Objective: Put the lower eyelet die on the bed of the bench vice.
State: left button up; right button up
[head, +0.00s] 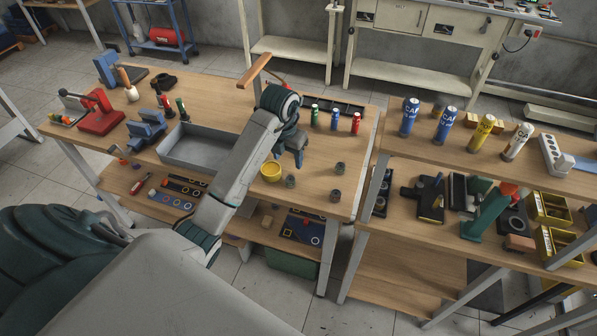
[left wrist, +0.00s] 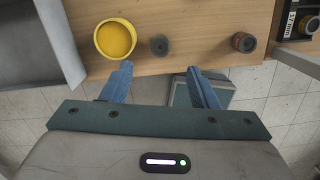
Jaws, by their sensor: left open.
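The blue bench vice (head: 147,130) stands on the left part of the workbench. Several small dark round pieces stand at the bench's right front: one (head: 290,181) beside the yellow bowl, one (head: 335,195) near the front edge, and one (head: 340,168) behind that. I cannot tell which is the lower eyelet die. My left gripper (head: 289,160) is open and empty above the bench, near the bowl. In the left wrist view, a grey round piece with a central hole (left wrist: 159,45) lies just beyond the open fingertips (left wrist: 160,70), not between them. My right gripper is not in view.
The yellow bowl (head: 271,172) and a grey tray (head: 185,155) lie between the round pieces and the vice. A red press (head: 100,113) and small bottles (head: 168,107) stand near the vice. Coloured cans (head: 335,119) stand behind my gripper.

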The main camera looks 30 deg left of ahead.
pick_arm(q)
jog(key=shift+s+f+b, duration=0.2)
jog(key=shift+f+b, duration=0.05)
jog(key=shift+b, duration=0.05)
jog(key=b, duration=0.4)
send_over(290, 179)
jog(key=s, duration=0.1)
notch_tip(290, 179, down, 4)
jog(key=shift+s+f, duration=0.1)
jog(key=shift+s, duration=0.05)
jog(key=shift+w+f, duration=0.2)
jog(key=shift+f, duration=0.15)
jog(key=shift+f+p, duration=0.15)
jog(key=shift+p, duration=0.25)
jog(key=f, duration=0.1)
jog(key=f+p, duration=0.2)
jog(key=f, duration=0.1)
jog(key=shift+w, duration=0.25)
jog(key=shift+w+f, duration=0.1)
jog(key=shift+f, duration=0.2)
jog(key=shift+r, duration=0.1)
grip_shut()
